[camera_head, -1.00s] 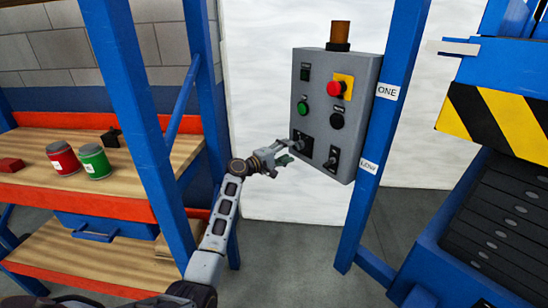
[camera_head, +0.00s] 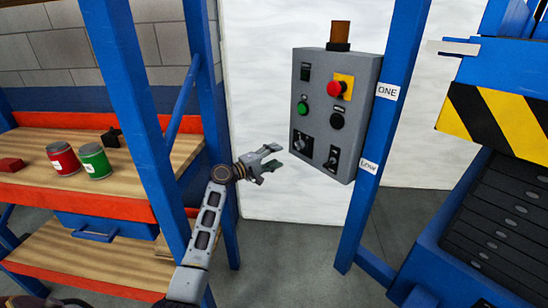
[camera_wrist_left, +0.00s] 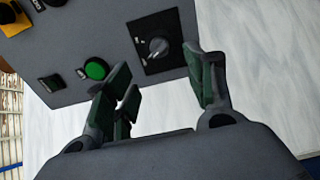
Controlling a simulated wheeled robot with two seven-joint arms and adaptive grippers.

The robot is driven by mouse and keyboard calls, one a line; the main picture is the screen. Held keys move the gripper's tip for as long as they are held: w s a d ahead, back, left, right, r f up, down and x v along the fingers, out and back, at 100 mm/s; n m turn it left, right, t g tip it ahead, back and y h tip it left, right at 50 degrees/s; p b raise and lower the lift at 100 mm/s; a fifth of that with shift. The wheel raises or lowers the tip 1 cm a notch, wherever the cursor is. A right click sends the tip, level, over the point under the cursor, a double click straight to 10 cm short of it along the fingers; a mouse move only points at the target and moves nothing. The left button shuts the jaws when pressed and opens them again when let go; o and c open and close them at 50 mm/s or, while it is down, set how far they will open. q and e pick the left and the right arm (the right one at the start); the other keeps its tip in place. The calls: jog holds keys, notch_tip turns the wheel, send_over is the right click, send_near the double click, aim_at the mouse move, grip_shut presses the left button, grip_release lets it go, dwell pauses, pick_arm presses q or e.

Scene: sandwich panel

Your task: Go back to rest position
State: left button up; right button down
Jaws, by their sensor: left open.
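My left gripper (camera_head: 268,162) is open and empty, left of the grey control panel (camera_head: 345,85) and apart from it in the head view. The panel carries a red button (camera_head: 334,89) on a yellow plate, a green button (camera_head: 303,107), a black button (camera_head: 337,121) and two black rotary switches near its bottom. In the left wrist view the open fingers (camera_wrist_left: 165,90) show below the panel's rotary switch (camera_wrist_left: 158,46) and green button (camera_wrist_left: 96,69). My right gripper is not in view.
A blue post (camera_head: 385,110) stands right of the panel. Blue shelf posts (camera_head: 130,110) stand on the left, with a red can (camera_head: 63,158) and a green can (camera_head: 94,161) on a wooden shelf. A blue machine (camera_head: 480,70) with striped plate is at right.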

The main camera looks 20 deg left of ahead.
pick_arm(q)
jog(key=shift+m, duration=0.3)
